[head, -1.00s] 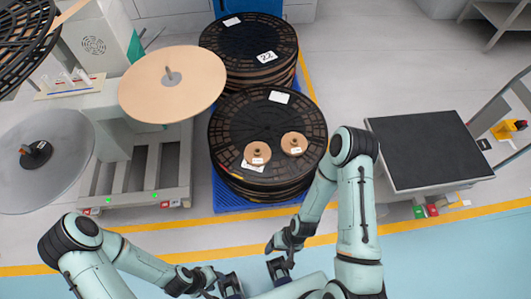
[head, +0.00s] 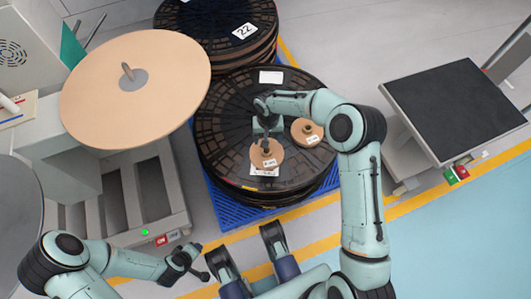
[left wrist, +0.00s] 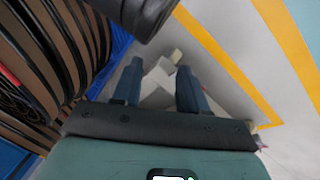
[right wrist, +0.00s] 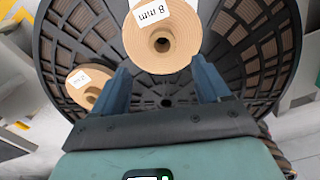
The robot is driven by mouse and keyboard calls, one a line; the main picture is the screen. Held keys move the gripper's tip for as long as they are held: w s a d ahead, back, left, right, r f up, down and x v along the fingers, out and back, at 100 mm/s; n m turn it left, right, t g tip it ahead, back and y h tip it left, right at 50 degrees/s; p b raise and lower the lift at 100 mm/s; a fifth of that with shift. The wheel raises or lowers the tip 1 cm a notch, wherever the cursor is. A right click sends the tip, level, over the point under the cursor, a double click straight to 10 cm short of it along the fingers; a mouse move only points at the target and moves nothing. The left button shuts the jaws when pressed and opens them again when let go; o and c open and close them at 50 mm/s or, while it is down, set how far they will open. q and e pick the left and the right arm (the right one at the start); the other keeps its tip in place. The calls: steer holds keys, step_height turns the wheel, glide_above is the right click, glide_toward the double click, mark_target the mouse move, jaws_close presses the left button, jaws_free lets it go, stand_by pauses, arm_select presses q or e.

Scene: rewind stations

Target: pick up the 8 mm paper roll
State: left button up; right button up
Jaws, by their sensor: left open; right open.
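The 8 mm paper roll (right wrist: 162,38) is a tan disc with a cored hub and a white "8 mm" label, ahead of the open fingers in the right wrist view. It appears to be the nearer left roll (head: 267,155) in the head view, lying on the black reel stack (head: 222,165). My right gripper (head: 264,136) is open and empty, just behind and above it; the exact gap is unclear. It also shows in the right wrist view (right wrist: 161,74).
A second labelled paper roll (head: 307,131) lies close by on the right. Another reel stack (head: 225,25) stands behind. A big tan disc (head: 135,95) on a spindle is at left.

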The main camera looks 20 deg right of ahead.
mark_target(261, 160)
step_height(261, 160, down, 9)
steer(key=shift+w+a+r+b, duration=0.1)
steer(key=shift+a+b, duration=0.05)
steer(key=shift+b, duration=1)
arm_select(q)
steer(key=s+f+g, duration=0.1)
steer(key=s+f, duration=0.3)
steer(key=shift+s+a+f+g, duration=0.25)
steer(key=shift+s+a+g, duration=0.1)
steer(key=shift+a+g, duration=0.05)
arm_select(e)
steer(key=shift+r, duration=0.1)
steer(key=c, duration=1.3)
